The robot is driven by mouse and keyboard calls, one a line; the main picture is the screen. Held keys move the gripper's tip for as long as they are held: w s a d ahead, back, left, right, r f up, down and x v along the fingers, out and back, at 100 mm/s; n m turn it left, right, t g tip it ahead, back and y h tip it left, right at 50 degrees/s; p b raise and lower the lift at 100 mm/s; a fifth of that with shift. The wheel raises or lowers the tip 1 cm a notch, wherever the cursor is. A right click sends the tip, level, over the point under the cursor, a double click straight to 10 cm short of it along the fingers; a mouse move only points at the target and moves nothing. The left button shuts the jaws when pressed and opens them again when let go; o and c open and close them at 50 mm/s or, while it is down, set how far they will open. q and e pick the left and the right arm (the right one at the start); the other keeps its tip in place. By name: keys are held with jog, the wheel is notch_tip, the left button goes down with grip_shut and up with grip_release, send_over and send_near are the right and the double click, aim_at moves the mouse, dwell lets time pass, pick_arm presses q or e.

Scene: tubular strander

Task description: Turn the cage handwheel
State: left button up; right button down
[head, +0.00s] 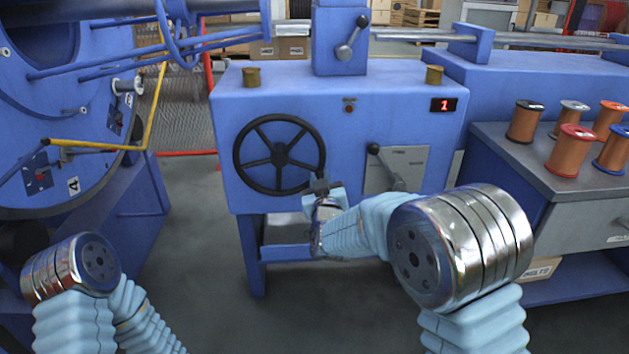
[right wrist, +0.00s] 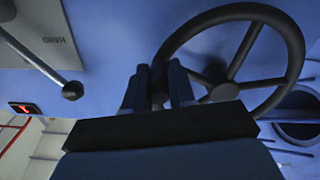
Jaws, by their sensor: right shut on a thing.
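The cage handwheel (head: 279,154) is a black wheel with several spokes on the front of the blue machine cabinet. Its rim and hub also show in the right wrist view (right wrist: 222,92). My right gripper (head: 321,186) is at the wheel's lower right edge. In the right wrist view the gripper's two fingers (right wrist: 160,87) are closed around a dark part at the rim; I cannot tell whether it is the rim itself or a handle on it. My left arm shows at the lower left of the head view, but its gripper is out of view.
A lever with a black knob (head: 374,149) stands on a grey plate right of the wheel, near my right arm. A red display (head: 443,105) reads 1. Several spools stand on the right bench (head: 489,140). A large blue disc (head: 60,100) is at left.

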aim_at(322, 148)
jog(key=r+n+p, duration=0.2)
jog(key=d+r+n+p, duration=0.1)
jog(key=r+n+p, duration=0.1)
jog(key=shift+r, duration=0.25)
jog(key=shift+r+n+p, duration=0.3)
jog(key=shift+n+p, duration=0.1)
jog(key=shift+n, duration=0.1)
jog(key=shift+a+r+n+p, duration=0.15)
jog(key=shift+r+n+p, duration=0.7)
jog(key=shift+n, duration=0.25)
jog(key=shift+f, duration=0.1)
jog(key=c, duration=0.9)
grip_release()
jog(key=shift+c, duration=0.2)
jog(key=shift+a, duration=0.1)
